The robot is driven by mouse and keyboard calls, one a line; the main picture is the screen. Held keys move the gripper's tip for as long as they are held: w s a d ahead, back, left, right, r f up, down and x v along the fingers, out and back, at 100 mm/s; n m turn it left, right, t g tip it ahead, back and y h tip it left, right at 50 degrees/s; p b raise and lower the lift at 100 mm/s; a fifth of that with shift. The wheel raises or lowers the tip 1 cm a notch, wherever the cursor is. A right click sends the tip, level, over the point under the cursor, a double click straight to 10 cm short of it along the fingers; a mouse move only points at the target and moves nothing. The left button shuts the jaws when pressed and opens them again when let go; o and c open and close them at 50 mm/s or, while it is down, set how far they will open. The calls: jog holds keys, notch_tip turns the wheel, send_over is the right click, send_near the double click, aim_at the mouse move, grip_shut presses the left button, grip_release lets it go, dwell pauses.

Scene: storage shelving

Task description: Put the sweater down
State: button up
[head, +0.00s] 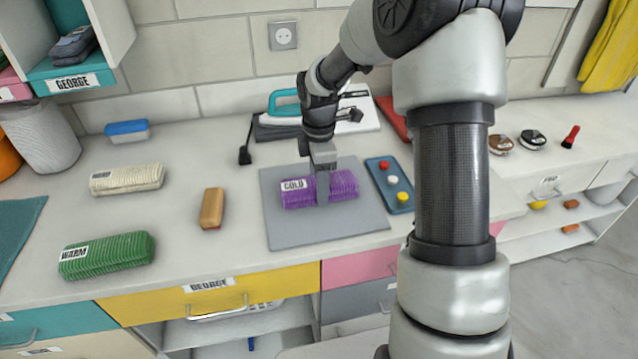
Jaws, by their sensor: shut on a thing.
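The purple folded knit sweater (342,187), with a white label reading "COLD", is on or just above the grey mat (295,232) on the counter. My gripper (322,178) points down over it and is shut on its middle. The sweater lies level, and I cannot tell whether its underside touches the mat. The fingers hide part of the sweater's centre.
A green roll labelled "WARM" (108,254), a cream roll (127,179) and a brown brush-like block (212,208) lie to the left. A blue tray (376,173) with coloured buttons adjoins the mat's right. An iron (283,108) stands behind. Counter between left items is clear.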

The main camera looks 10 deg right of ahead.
jog(key=o, duration=1.2)
jog(key=shift+f, duration=0.1)
jog(key=shift+o, duration=0.2)
